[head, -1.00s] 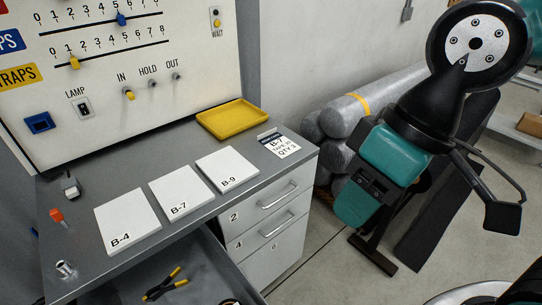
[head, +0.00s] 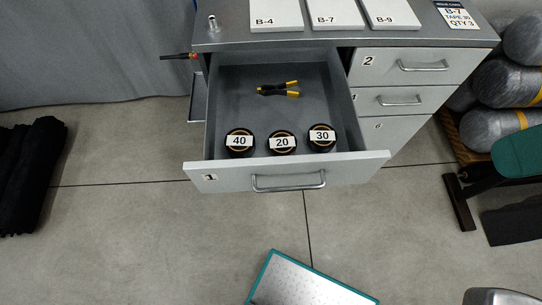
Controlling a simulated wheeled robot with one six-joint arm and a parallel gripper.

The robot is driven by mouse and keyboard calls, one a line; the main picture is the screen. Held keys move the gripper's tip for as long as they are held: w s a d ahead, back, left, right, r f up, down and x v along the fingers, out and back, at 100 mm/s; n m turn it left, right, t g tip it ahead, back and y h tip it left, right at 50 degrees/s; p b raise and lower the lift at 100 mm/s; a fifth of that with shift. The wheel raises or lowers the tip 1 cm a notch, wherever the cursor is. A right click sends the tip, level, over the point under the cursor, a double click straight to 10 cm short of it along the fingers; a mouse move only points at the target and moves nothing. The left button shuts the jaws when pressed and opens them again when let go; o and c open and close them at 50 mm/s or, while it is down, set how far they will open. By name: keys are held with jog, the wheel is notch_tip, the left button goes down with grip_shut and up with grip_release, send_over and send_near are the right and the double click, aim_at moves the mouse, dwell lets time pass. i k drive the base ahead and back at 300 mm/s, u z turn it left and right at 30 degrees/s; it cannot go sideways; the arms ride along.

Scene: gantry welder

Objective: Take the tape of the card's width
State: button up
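The card (head: 459,15) lies at the right end of the bench top and reads B-7, TAPE 30, QTY 3. Drawer 1 (head: 230,177) stands pulled open below the bench. Three dark tape rolls sit in a row near its front: the roll labelled 40 (head: 239,152) at left, the roll labelled 20 (head: 282,151) in the middle, and the roll labelled 30 (head: 322,146) at right. Each has a white number label. My gripper is not in view.
Yellow-handled pliers (head: 278,88) lie farther back in the drawer. White plates B-4 (head: 275,14), B-7 (head: 335,12) and B-9 (head: 391,13) lie on the bench. Drawer 2 (head: 385,67) and those below are shut.

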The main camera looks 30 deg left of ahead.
aim_at(320, 131)
jog(key=z, duration=0.05)
jog(key=k, duration=0.1)
jog(key=u, duration=1.25)
jog(key=i, duration=0.55)
jog(key=z, duration=0.2)
